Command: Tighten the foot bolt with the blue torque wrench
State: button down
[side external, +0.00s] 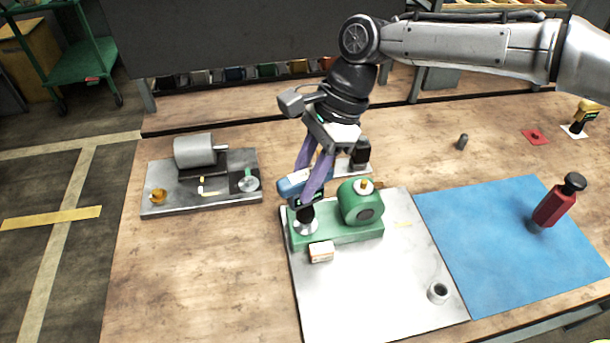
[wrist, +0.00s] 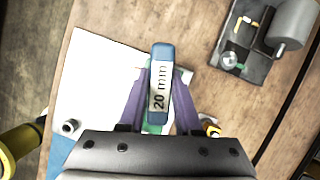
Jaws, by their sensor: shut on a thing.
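My gripper (side external: 306,188) is shut on the blue torque wrench (side external: 291,186), its purple fingers on either side of it. In the wrist view the wrench (wrist: 161,62) lies between the fingers, marked "20 mm". Its dark lower end (side external: 305,213) points down onto a round silver piece (side external: 306,228) at the left end of the green base (side external: 345,234). The foot bolt itself is hidden, so I cannot tell whether the wrench is seated on it. A green motor-like housing (side external: 361,203) with an orange-and-white top stands on the base, right of the wrench.
The base stands on a pale plate (side external: 375,290) with a small box (side external: 321,251) and a metal ring (side external: 438,292). A red tool (side external: 553,205) stands on a blue mat (side external: 480,225). A grey motor fixture (side external: 195,151) is left. A yellow tool (side external: 586,112) is far right.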

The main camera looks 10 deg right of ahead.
jog(key=shift+f, duration=1.2)
dwell(0.3)
jog(key=shift+m+t, duration=0.4)
jog(key=shift+m, duration=0.8)
jog(key=shift+f, duration=0.1)
jog(key=shift+m+t, duration=0.5)
jog(key=shift+m, duration=0.7)
jog(key=shift+f, duration=0.1)
jog(key=shift+m, duration=0.6)
jog(key=shift+m+t, duration=0.5)
jog(key=shift+m, duration=0.1)
jog(key=shift+f, duration=0.1)
